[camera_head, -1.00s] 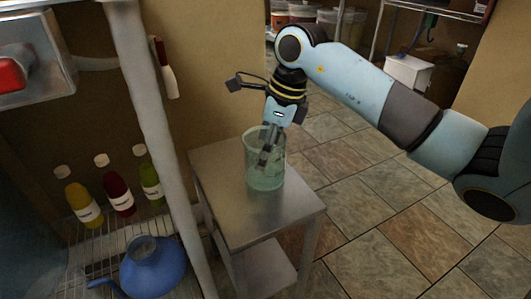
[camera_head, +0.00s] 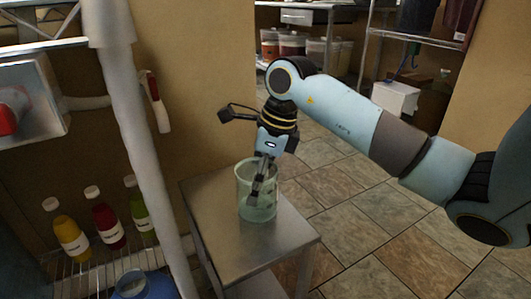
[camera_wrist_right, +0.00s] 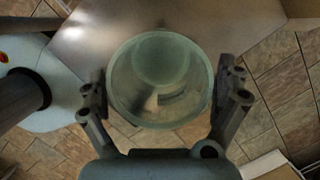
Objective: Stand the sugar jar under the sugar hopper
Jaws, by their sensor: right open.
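A clear greenish glass jar (camera_head: 262,211), seemingly the sugar jar, stands upright on a small steel table (camera_head: 225,255). My right gripper (camera_head: 258,187) points down at the jar, and its fingers overlap the jar in the head view. In the right wrist view my right gripper (camera_wrist_right: 162,95) is open, with one finger on each side of the round rim of the jar (camera_wrist_right: 160,122). I cannot tell whether the fingers touch the glass. No sugar hopper can be made out for certain. My left gripper is not in view.
A white post (camera_head: 140,130) and a rack with yellow, red and green bottles (camera_head: 105,222) stand left of the table. A metal box with a red knob (camera_head: 8,120) is at the far left. Tiled floor (camera_head: 370,220) lies open to the right. Buckets (camera_head: 292,44) stand far back.

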